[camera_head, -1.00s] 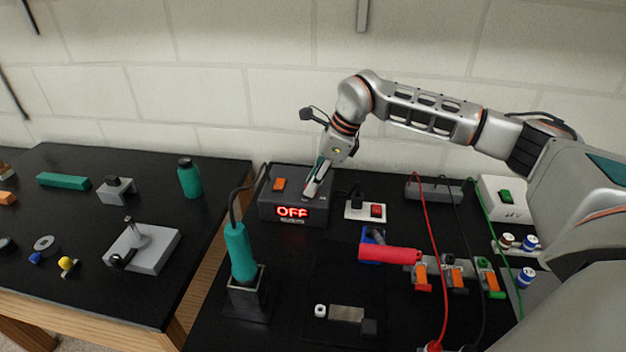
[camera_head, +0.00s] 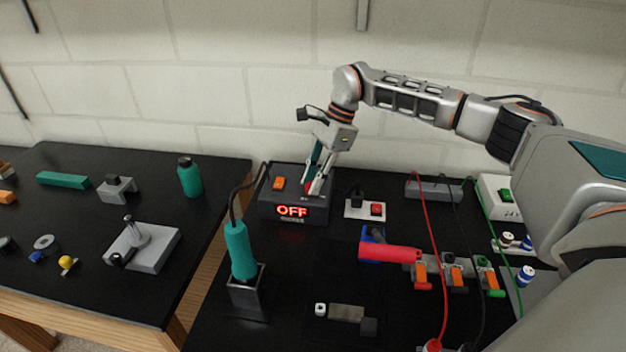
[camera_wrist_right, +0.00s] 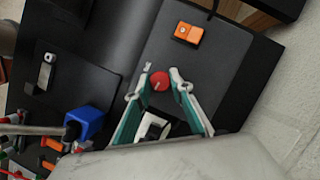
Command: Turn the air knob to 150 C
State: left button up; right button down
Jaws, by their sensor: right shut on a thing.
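The heating station (camera_head: 265,207) is a dark box at the back of the right-hand bench. Its red display (camera_head: 292,211) reads OFF. A red knob (camera_wrist_right: 159,80) with a light pointer mark sits on its top face, between my right fingertips. My right gripper (camera_head: 313,191) comes down on the right part of the station's top and is shut on this knob; it also shows in the wrist view (camera_wrist_right: 160,82). The knob's scale marks are too small to read, so its setting cannot be told. My left gripper is not in view.
An orange switch (camera_head: 279,184) sits beside the knob on the station's top. A teal hand tool (camera_head: 240,250) stands in a holder in front, its cable rising behind. A red-handled tool (camera_head: 388,253) lies nearer.

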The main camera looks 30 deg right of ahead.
dwell(0.3)
jog(key=c, duration=1.8)
grip_release()
jog(key=v, duration=1.2)
